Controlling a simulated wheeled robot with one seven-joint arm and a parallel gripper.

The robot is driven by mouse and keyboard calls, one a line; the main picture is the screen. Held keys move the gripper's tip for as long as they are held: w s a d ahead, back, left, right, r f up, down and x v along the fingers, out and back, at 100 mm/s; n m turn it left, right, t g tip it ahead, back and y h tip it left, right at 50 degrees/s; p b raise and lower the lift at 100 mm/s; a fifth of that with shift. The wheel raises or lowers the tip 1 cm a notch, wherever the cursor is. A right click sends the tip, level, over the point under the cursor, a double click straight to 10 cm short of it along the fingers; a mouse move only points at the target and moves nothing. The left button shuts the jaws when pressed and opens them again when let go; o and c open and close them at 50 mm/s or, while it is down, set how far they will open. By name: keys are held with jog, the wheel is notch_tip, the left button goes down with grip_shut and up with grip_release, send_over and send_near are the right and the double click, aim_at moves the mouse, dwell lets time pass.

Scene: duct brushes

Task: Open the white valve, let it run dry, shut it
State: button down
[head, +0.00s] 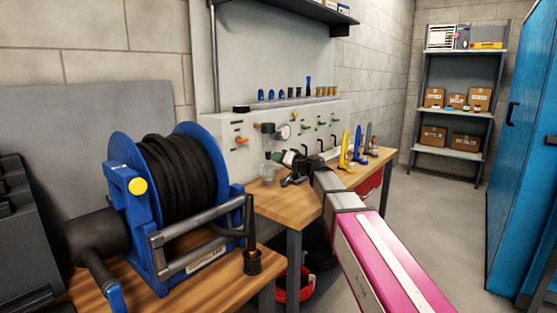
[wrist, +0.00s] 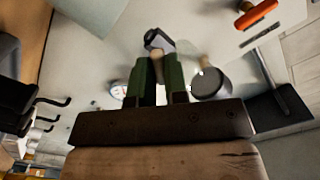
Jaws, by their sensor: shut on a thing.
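My gripper (wrist: 160,58) has green fingers and is shut on a small pale part, likely the white valve (wrist: 158,40), at the pale wall panel. The fingers hide most of it, so I cannot tell how far it is turned. In the head view my gripper (head: 291,162) is at the panel's foot, to the right of a clear bowl (head: 267,146). No flow shows from the valve.
The pale panel (head: 222,136) carries a gauge (head: 285,131), an orange handle (head: 241,140) and several green ones. A dark round part (wrist: 210,83) is close right of my fingers. Yellow and blue upright tools (head: 345,150) stand on the bench. A hose reel (head: 175,190) is at left.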

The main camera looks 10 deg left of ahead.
jog(key=m, duration=1)
jog(key=shift+m, duration=0.6)
jog(key=c, duration=1.1)
grip_release()
jog(key=shift+c, duration=0.2)
jog(key=v, duration=1.1)
